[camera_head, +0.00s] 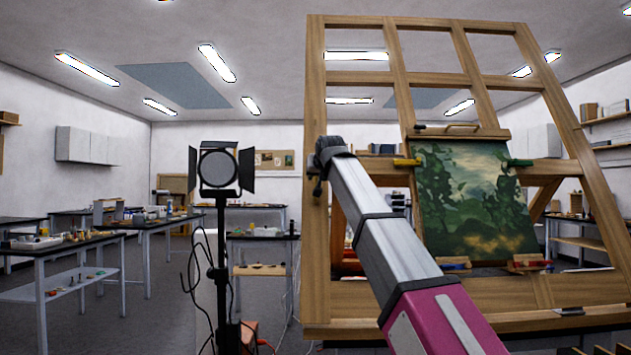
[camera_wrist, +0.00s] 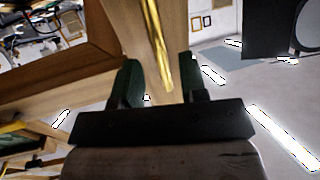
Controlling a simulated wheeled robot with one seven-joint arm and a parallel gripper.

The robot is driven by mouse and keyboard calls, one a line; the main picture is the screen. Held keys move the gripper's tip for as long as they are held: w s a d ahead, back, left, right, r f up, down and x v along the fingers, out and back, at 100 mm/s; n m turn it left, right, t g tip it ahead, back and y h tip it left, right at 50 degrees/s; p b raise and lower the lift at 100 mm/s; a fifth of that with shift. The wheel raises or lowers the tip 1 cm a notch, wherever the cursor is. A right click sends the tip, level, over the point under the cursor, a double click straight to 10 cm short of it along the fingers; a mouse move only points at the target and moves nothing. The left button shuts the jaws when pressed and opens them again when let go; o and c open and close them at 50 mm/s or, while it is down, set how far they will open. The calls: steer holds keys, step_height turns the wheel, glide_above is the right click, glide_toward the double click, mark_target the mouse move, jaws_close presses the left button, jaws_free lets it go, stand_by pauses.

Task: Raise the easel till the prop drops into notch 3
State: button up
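The wooden easel (camera_head: 316,240) fills the right side of the head view, its gridded frame tilted. A green landscape painting (camera_head: 475,200) is clamped on it. My arm reaches up to the easel's left upright, where my gripper (camera_head: 320,170) is, seen mostly from behind. In the wrist view my gripper (camera_wrist: 160,85) has its two dark fingers apart, with a wooden member (camera_wrist: 135,15) bearing a brass strip (camera_wrist: 158,45) between or just beyond them. Whether the fingers touch the wood is unclear. I cannot make out the prop or the notches.
A black studio lamp (camera_head: 218,168) on a stand with hanging cables is left of the easel. Benches (camera_head: 85,240) with tools and small objects line the left side. Shelves (camera_head: 608,117) are at the right wall. The floor (camera_head: 150,315) between lamp and benches is clear.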

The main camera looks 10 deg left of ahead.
mark_target(316, 178)
steer(key=shift+x, duration=1.9)
steer(key=shift+c, duration=0.3)
